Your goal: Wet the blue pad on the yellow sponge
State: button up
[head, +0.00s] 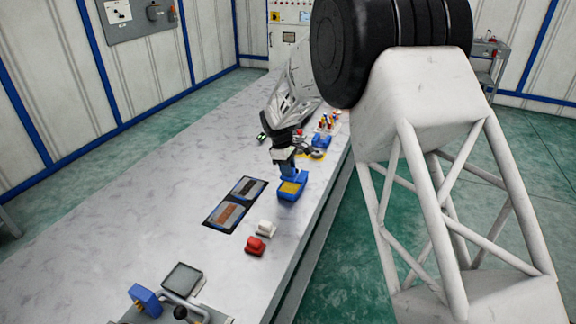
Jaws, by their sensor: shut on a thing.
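A yellow sponge (290,188) lies in a small blue tray (293,197) near the right edge of the bench. My gripper (284,155) is just above and behind the tray, pointing down. It is shut on a small blue piece, the blue pad (287,171), which hangs over the back part of the sponge. From this angle I cannot tell whether the pad touches the sponge. The fingertips are small and partly hidden.
A dark panel with two framed plates (234,204) lies left of the tray. White (266,228) and red (255,245) blocks stand in front. Coloured parts (325,130) stand behind my gripper. A device with a grey screen (184,279) is nearest. The bench's left side is clear.

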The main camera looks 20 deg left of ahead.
aim_at(288, 180)
jog(key=shift+f, duration=2.4)
jog(key=shift+f, duration=0.3)
dwell(1.0)
jog(key=shift+r, duration=3.6)
